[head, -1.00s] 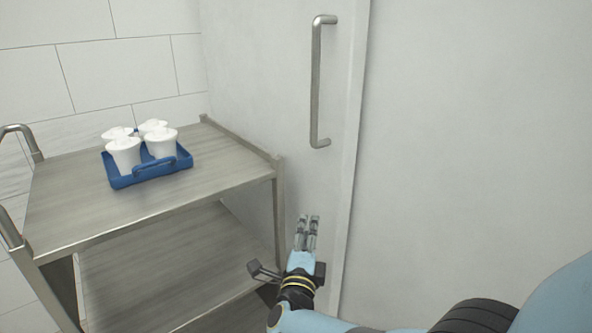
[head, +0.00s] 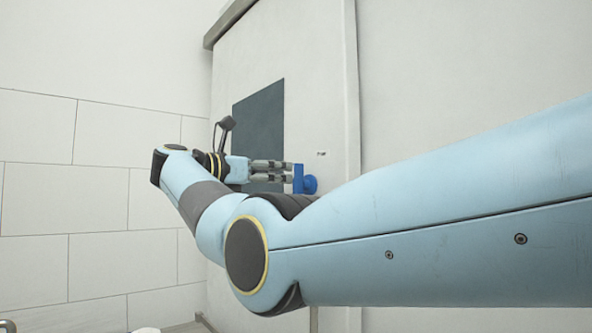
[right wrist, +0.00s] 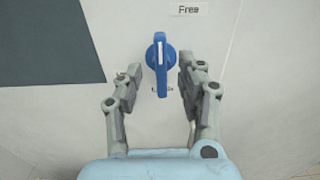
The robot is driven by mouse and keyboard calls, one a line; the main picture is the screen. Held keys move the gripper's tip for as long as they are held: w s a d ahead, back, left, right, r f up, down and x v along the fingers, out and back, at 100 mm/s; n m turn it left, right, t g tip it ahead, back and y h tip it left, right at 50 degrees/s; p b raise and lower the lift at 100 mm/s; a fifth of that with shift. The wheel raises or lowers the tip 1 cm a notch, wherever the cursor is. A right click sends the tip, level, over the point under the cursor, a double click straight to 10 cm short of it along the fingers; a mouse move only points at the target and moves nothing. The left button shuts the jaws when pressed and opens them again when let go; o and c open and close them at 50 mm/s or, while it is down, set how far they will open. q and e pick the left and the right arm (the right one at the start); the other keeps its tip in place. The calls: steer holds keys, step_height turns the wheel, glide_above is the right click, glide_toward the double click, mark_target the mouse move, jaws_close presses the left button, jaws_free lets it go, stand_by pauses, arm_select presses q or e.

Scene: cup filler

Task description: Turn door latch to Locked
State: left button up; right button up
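The blue door latch (head: 308,184) is a knob with a raised grip bar on the pale door. In the right wrist view the latch (right wrist: 160,62) has its bar upright, its top toward a "Free" label (right wrist: 189,10). A second small label (right wrist: 162,89) below it is mostly hidden and unreadable. My right gripper (head: 290,172) is in front of the latch. In the right wrist view my right gripper (right wrist: 159,72) is open, one finger on each side of the latch with visible gaps. My left gripper is out of view.
The door (head: 308,60) has a dark window panel (head: 262,120) left of the latch. A door frame edge (head: 351,80) runs vertically to the right. A tiled wall (head: 70,140) stands at left. My right arm covers much of the lower right.

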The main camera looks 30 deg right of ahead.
mark_target(293, 174)
steer(key=d+p, duration=0.1)
steer(key=d, duration=0.3)
steer(key=shift+w+d+r, duration=0.1)
steer(key=shift+d+r, duration=0.05)
steer(key=shift+d, duration=0.25)
steer(key=shift+w+d+p, duration=0.1)
steer(key=shift+d+p, duration=0.35)
steer(key=shift+d, duration=0.15)
jaws_close()
